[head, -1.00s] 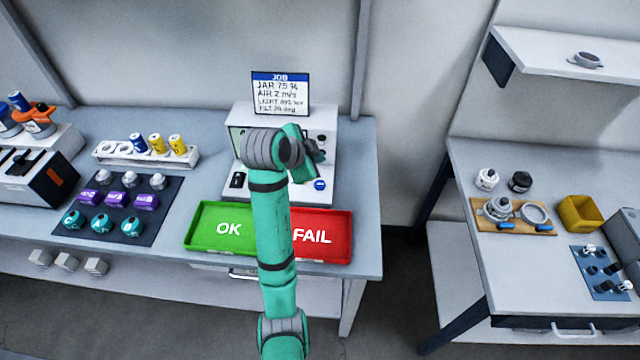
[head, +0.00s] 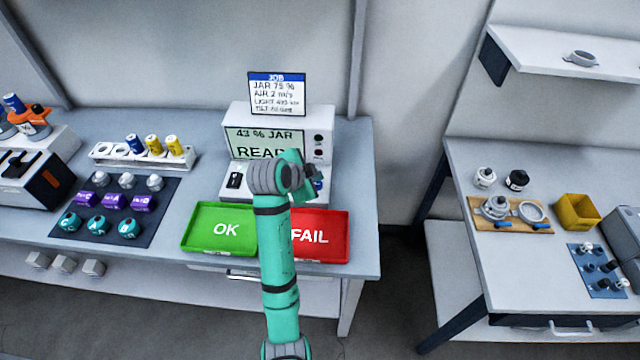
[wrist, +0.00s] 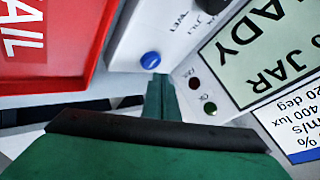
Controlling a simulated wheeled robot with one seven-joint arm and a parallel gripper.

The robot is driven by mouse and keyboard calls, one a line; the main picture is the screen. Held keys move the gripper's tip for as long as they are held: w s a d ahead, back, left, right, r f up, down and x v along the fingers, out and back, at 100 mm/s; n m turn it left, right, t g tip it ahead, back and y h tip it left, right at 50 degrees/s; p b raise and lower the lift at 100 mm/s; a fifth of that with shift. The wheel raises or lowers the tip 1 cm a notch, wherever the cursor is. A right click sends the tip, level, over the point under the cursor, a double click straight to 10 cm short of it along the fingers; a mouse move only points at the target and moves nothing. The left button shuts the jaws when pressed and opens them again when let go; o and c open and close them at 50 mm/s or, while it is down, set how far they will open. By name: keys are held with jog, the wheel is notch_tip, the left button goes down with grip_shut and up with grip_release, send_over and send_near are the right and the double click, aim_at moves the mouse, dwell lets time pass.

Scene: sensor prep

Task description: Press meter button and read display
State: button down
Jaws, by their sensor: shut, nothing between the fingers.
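The meter is a pale box (head: 236,112) at the back of the left bench. Its pale green display (head: 262,137) reads "43 % JAR" above "READY"; my arm hides the end of the lower word. Part of the display (wrist: 265,50) also shows upside down in the wrist view. A round blue button (wrist: 150,60) sits on the meter's lower front panel. My gripper (head: 311,172) is shut and empty over the panel's right side. In the wrist view my green fingers (wrist: 158,84) end close to the blue button; I cannot tell whether they touch.
A job card (head: 277,93) stands on the meter. A green OK tray (head: 205,212) and red FAIL tray (head: 335,222) lie in front. Two dark lamps marked PASS/OK style, red (wrist: 194,84) and green (wrist: 210,108), sit beside the display. A dark mat (head: 70,222) holds several parts at left.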

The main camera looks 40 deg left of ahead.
jog(key=shift+s+a, duration=0.25)
jog(key=shift+a, duration=0.05)
jog(key=shift+w+d, duration=0.2)
dwell(0.4)
jog(key=shift+f, duration=0.2)
dwell(0.8)
jog(key=shift+s+f, duration=0.1)
jog(key=shift+f, duration=0.1)
jog(key=shift+f, duration=0.5)
dwell(0.7)
jog(key=shift+r, duration=0.15)
dwell(0.3)
jog(key=shift+r, duration=0.75)
